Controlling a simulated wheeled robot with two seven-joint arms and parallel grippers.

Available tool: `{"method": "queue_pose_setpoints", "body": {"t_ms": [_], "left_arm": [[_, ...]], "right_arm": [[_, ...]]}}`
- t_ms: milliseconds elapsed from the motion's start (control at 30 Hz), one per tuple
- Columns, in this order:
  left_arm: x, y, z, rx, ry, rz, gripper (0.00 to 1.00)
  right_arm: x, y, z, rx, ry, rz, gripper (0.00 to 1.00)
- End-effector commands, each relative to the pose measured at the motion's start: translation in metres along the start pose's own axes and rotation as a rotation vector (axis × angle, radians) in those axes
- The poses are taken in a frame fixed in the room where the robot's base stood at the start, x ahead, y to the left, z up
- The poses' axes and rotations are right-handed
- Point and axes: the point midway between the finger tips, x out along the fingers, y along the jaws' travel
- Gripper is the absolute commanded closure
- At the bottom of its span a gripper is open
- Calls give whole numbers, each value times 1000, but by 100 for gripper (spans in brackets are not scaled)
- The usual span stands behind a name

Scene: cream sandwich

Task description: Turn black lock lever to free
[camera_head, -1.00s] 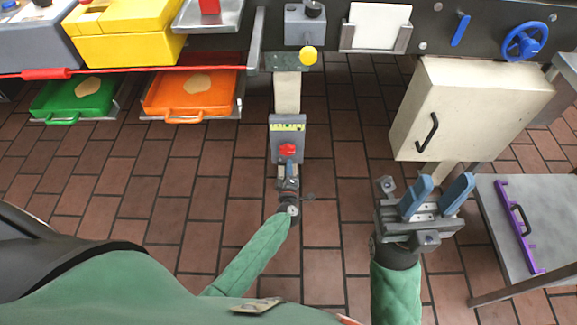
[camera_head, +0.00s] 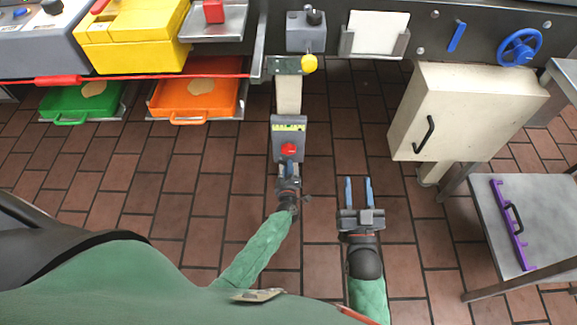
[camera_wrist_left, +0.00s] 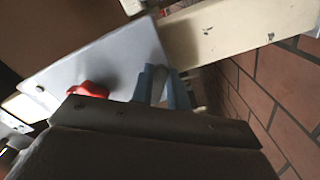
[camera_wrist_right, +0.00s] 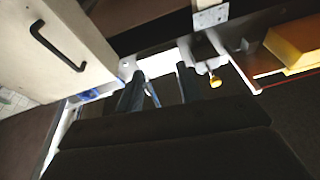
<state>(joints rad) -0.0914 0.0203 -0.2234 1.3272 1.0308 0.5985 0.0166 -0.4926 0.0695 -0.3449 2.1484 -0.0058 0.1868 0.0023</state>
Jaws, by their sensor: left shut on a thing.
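A grey panel (camera_head: 289,134) with a red knob (camera_head: 289,149) and a yellow-green strip stands at the near end of a cream beam (camera_head: 288,95). My left gripper (camera_head: 289,170) is shut at the panel's near edge, just below the red knob. I cannot make out the black lock lever for certain. My right gripper (camera_head: 358,190) is open and empty over the floor, right of the panel, its fingers pointing away from me.
A cream cabinet (camera_head: 465,115) with a black handle stands to the right. A steel table (camera_head: 490,235) bears a purple bar (camera_head: 509,220). A grey box (camera_head: 305,32) with a black knob is at the back. Green (camera_head: 72,112) and orange (camera_head: 190,113) trays are left. Floor around my right gripper is clear.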

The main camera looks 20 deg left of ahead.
Motion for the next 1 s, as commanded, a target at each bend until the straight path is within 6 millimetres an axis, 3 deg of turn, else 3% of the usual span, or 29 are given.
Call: {"method": "queue_pose_setpoints", "body": {"t_ms": [100, 300, 600, 900, 1000], "left_arm": [[0, 0, -1, 41, -1, -1, 100], [0, -3, -1, 113, -1, -1, 100], [0, -7, -1, 223, -1, -1, 100], [0, -11, -2, 328, -1, -1, 100], [0, -12, -3, 364, -1, -1, 100]], "right_arm": [[-17, 2, 51, 16, -170, 10, 64], [-58, 3, 129, 44, -438, 24, 64], [-145, 1, 225, 90, -818, 40, 64], [-243, -6, 288, 137, -1151, 50, 64], [-239, -6, 284, 136, -1145, 49, 64]]}}
